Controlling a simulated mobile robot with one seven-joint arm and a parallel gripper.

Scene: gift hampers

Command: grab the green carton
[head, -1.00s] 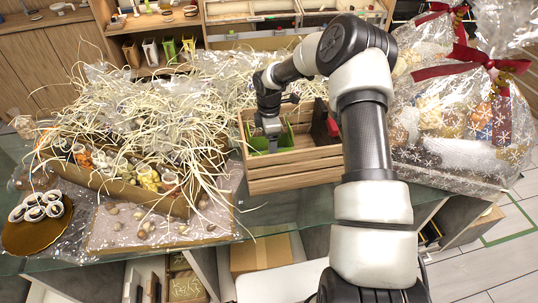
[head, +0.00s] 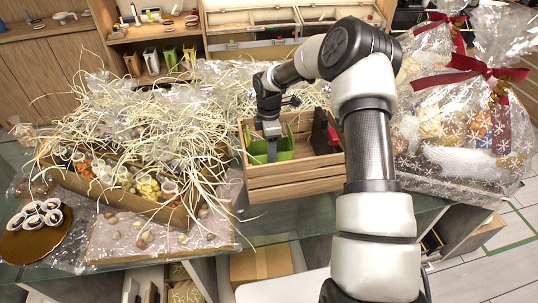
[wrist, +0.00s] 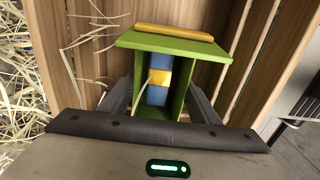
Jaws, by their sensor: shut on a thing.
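The green carton (head: 285,149) stands inside a slatted wooden crate (head: 297,185) on the glass counter. In the wrist view the green carton (wrist: 168,43) shows its green top edge and green sides, with blue and yellow between them. My gripper (head: 270,134) reaches down into the left part of the crate. In the wrist view the fingers of my gripper (wrist: 160,100) lie against the left and right sides of the carton and are shut on it. The carton's lower part is hidden by the crate wall in the head view.
A dark and red item (head: 327,133) stands in the crate's right part. Straw and a hamper tray (head: 120,200) lie close on the left. A wrapped hamper with a red bow (head: 465,130) stands close on the right. Shelves (head: 250,45) are behind.

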